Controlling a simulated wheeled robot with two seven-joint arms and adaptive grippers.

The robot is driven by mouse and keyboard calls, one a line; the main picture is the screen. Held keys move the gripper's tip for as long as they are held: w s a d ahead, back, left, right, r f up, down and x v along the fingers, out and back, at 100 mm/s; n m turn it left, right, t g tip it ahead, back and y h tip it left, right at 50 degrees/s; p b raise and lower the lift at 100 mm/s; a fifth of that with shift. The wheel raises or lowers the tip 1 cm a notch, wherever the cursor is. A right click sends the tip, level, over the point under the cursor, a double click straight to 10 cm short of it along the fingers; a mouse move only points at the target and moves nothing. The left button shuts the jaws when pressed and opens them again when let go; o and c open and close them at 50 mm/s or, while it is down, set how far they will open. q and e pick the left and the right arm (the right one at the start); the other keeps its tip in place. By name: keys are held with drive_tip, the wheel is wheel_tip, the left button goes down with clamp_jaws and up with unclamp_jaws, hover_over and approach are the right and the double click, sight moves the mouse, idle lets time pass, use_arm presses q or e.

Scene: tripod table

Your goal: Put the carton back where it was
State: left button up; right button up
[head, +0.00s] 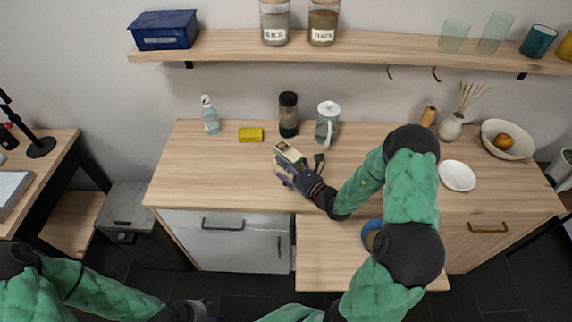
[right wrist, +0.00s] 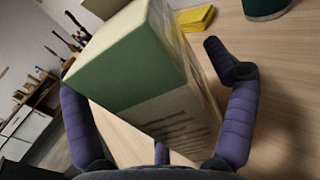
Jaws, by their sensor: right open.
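The carton (head: 288,151), green and cream with printed text, stands on the wooden counter (head: 220,165) left of the middle. My right gripper (head: 300,166) is at the carton's near side. In the right wrist view the carton (right wrist: 135,75) lies between the purple fingers, which are spread open. A gap shows between the carton and the right-hand finger; contact on the left-hand side is unclear. My left gripper (head: 194,310) is low at the bottom edge, away from the counter, and its fingers cannot be made out.
A white plate (head: 457,176) and a fruit bowl (head: 507,139) are at the right. The counter left of the carton is clear.

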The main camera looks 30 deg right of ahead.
drive_tip(key=shift+r, duration=0.2)
drive_tip(key=p+v, duration=0.1)
drive_tip(key=v, duration=1.1)
drive_tip(key=shift+p, duration=0.35)
